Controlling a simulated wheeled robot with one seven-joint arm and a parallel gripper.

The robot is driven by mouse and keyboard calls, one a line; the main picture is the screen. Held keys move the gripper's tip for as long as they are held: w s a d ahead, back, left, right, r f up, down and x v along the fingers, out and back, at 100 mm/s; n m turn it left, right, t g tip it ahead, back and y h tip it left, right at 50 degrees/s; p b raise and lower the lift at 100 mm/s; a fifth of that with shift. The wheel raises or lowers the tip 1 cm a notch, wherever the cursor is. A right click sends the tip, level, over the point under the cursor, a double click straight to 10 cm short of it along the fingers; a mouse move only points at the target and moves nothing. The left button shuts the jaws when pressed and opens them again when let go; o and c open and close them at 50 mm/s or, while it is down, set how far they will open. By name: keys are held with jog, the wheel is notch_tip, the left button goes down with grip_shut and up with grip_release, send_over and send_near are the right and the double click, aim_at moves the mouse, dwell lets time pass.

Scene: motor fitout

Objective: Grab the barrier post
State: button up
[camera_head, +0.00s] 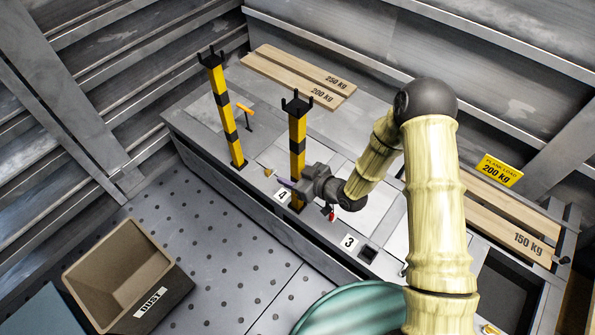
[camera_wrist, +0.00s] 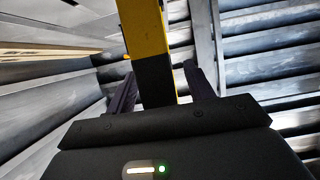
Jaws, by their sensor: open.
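A yellow and black barrier post (camera_head: 298,135) with a forked black top stands upright on the grey bench by the number 4 tag (camera_head: 282,194). My gripper (camera_head: 290,186) is at its lower part. In the wrist view the post (camera_wrist: 146,32) rises between the two fingers of my gripper (camera_wrist: 155,88). The fingers are open, one on each side, and a gap shows on the right. The post's foot is partly hidden by my gripper. A second, similar barrier post (camera_head: 226,112) stands upright further left.
A small orange-topped piece (camera_head: 245,109) stands between the posts. Wooden planks marked 250 kg and 200 kg (camera_head: 298,76) lie behind; a 150 kg plank (camera_head: 510,232) is at right. A brown DUST bin (camera_head: 90,262) stands on the floor. A number 3 tag (camera_head: 349,242) and square socket (camera_head: 368,253) are nearby.

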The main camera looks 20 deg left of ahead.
aim_at(292, 153)
grip_shut()
jog(key=shift+r, duration=0.1)
notch_tip(292, 153, up, 10)
jog(key=shift+p, duration=1.1)
